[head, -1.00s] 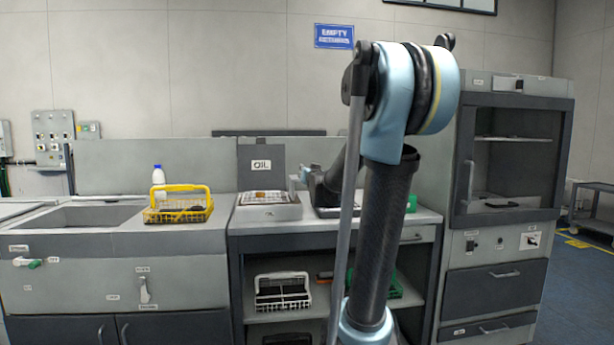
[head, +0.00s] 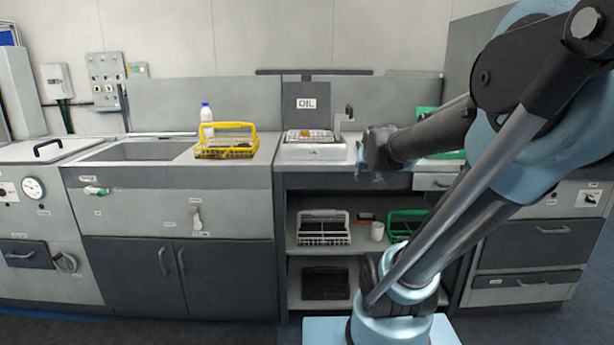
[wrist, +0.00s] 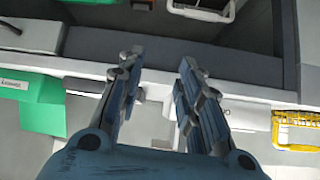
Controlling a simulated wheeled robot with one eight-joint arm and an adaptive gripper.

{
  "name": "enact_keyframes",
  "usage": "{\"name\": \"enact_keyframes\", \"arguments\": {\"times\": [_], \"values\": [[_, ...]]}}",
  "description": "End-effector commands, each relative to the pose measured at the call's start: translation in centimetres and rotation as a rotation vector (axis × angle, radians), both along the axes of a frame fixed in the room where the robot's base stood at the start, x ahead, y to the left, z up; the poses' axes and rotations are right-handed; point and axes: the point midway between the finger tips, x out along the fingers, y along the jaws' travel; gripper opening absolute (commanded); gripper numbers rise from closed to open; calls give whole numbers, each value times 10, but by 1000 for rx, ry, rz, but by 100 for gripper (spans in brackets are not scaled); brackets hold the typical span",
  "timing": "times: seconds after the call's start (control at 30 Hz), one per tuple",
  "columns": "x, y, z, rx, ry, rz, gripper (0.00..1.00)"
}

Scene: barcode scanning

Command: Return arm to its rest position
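My gripper (head: 370,165) hangs in front of the counter edge, to the right of the oil station, at the end of my arm folded on the right of the head view. In the wrist view my gripper (wrist: 157,75) shows two fingers spread apart with nothing between them. It is open and empty. In the head view its fingers are small and partly hidden by my wrist.
A yellow basket (head: 226,146) and a white bottle (head: 206,114) stand on the counter left. The oil fryer (head: 312,150) is in the middle.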

Motion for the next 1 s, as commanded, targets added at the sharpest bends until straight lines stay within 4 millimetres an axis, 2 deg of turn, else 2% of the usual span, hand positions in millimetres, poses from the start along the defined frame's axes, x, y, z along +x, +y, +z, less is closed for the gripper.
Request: {"name": "enact_keyframes", "arguments": {"times": [0.03,0.3,0.4,0.5,0.6,0.7,1.0], "values": [[-24,0,-17,-4,63,5,33],[-148,5,-96,-21,408,64,33],[-187,7,-117,-22,516,90,33],[-217,9,-131,-20,595,112,33],[-235,10,-139,-20,644,127,33],[-242,11,-142,-18,666,133,33],[-243,11,-143,-19,667,133,33]]}}
